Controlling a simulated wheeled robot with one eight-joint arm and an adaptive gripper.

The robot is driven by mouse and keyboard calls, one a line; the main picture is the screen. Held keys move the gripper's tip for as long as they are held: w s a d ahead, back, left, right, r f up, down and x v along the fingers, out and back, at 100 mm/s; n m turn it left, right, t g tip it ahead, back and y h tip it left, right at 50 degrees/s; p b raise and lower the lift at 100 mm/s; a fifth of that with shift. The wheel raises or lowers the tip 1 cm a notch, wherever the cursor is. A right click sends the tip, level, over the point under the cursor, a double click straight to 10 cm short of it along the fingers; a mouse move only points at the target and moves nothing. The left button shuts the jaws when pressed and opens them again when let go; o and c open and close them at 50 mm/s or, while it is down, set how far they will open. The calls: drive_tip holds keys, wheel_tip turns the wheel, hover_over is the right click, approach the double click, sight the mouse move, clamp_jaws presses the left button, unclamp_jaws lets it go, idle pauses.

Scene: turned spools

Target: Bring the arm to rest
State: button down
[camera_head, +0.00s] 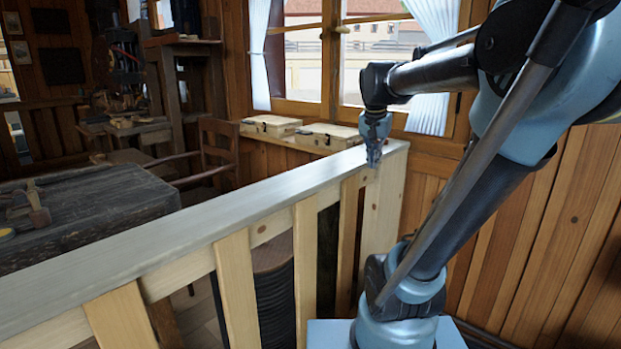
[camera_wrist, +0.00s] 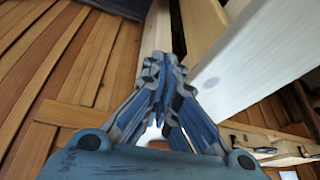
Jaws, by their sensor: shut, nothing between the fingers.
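My gripper (camera_head: 374,157) hangs from the end of my arm, pointing down, close to the right end of the pale wooden railing (camera_head: 190,222) in the head view. In the wrist view my gripper (camera_wrist: 160,62) shows its fingers together, with nothing between them. The railing's pale boards (camera_wrist: 262,45) fill the upper right of the wrist view, beside the fingers. I cannot tell whether the gripper touches the railing.
Two wooden boxes (camera_head: 270,125) (camera_head: 327,136) sit on the window ledge behind the railing. A dark workbench (camera_head: 95,215) with tools is at left. A chair (camera_head: 220,145) stands beyond the railing. A plank wall (camera_head: 545,230) is at right.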

drive_tip(key=s+f+n+g+y, duration=0.1)
drive_tip(key=s+f+n, duration=0.5)
drive_tip(key=s+f, duration=1.4)
drive_tip(key=shift+s+a+f+g, duration=0.3)
drive_tip(key=shift+a+f, duration=0.05)
drive_tip(key=shift+f, duration=0.2)
drive_tip(key=shift+w, duration=0.1)
drive_tip(key=shift+w+f, duration=0.2)
drive_tip(key=shift+w, duration=0.15)
